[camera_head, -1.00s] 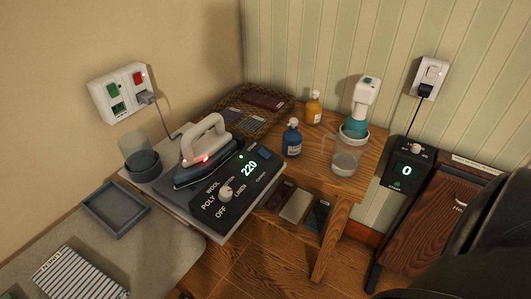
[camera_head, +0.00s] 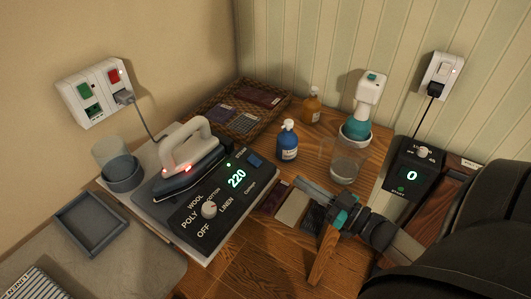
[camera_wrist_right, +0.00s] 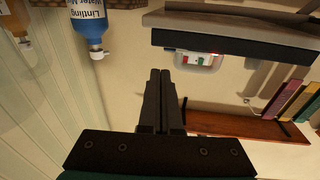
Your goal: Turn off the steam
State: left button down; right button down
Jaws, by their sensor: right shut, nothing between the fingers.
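The steam iron (camera_head: 185,160) rests on its station, with a red light lit on it. The dark control panel (camera_head: 205,229) in front shows a green "220". My left gripper is not in view.
A blue bottle (camera_head: 287,141), an amber bottle (camera_head: 312,104) and a glass jug (camera_head: 348,164) stand behind my right gripper. A wall outlet (camera_head: 97,91) with red and green switches is at left. A second control box (camera_head: 411,172) reading "0" is at right.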

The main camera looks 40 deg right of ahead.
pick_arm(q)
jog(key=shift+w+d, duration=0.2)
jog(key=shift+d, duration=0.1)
pick_arm(e)
jog(key=r+y, duration=0.1)
jog(key=r+n, duration=0.1)
jog(key=r, duration=0.1)
jog(key=r+y, duration=0.1)
jog(key=shift+w+a+r+n+y, duration=0.1)
jog(key=shift+a+r+n+y, duration=0.1)
jog(key=shift+a+n+y, duration=0.15)
jog(key=r, duration=0.1)
send_over(262, 168)
jog(key=v, duration=0.2)
jog(key=shift+d+r, duration=0.1)
jog(key=shift+r, duration=0.25)
jog(key=f, duration=0.1)
jog(key=w+b, duration=0.1)
jog(key=f, duration=0.1)
jog(key=shift+w+a+f+b, duration=0.25)
jog(key=shift+a+f+b, duration=0.1)
jog(key=shift+b, duration=0.05)
jog(key=shift+w+a+f, duration=0.15)
jog(key=shift+w+f, duration=0.05)
jog(key=shift+f, duration=0.25)
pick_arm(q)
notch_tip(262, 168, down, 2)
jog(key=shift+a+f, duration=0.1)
